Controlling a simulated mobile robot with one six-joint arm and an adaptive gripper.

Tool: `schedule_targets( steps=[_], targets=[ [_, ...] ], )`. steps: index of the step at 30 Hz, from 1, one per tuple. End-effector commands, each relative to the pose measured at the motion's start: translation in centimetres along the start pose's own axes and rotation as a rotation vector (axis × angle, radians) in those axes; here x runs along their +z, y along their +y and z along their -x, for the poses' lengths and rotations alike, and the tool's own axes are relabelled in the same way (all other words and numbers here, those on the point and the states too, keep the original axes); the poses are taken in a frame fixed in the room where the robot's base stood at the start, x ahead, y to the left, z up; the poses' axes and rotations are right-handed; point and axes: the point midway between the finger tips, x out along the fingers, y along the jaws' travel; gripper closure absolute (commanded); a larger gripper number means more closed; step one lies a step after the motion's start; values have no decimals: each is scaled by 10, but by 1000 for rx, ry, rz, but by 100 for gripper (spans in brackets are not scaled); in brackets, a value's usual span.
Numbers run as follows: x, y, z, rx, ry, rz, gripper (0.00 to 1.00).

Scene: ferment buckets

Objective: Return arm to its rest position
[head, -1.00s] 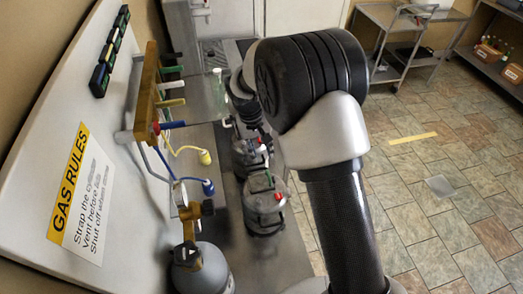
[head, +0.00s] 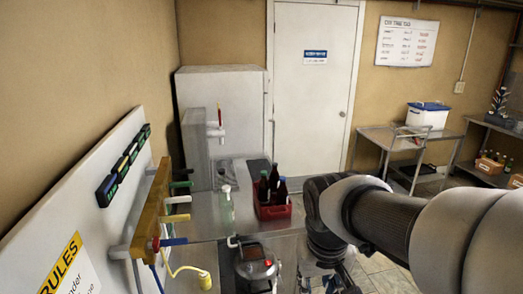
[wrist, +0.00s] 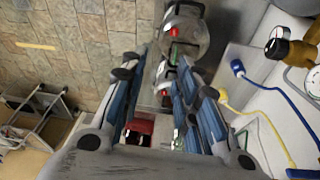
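My arm (head: 380,215) reaches in from the right edge of the head view and bends down near the middle. My gripper (wrist: 160,78) shows in the wrist view with its two blue-padded fingers spread apart. Nothing is visible between the pads as held. Beyond the fingers are steel vessels with red fittings (wrist: 182,32) and a red crate (wrist: 138,128). In the head view one steel vessel (head: 257,264) stands on the bench just left of my arm. The gripper's fingertips are not clear in the head view.
A red crate of dark bottles (head: 274,211) and a clear bottle (head: 227,206) stand on the bench. A yellow manifold (head: 148,215) with coloured handles and hoses is at left. A steel cart (head: 375,138) stands at back right. Tiled floor (wrist: 60,40) is open beside the bench.

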Motion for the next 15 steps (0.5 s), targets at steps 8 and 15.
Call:
schedule_targets(
  steps=[8, 15],
  targets=[
    [97, 18, 18, -26, 114, -56, 71],
    [150, 20, 9, -36, 176, -81, 71]
  ],
)
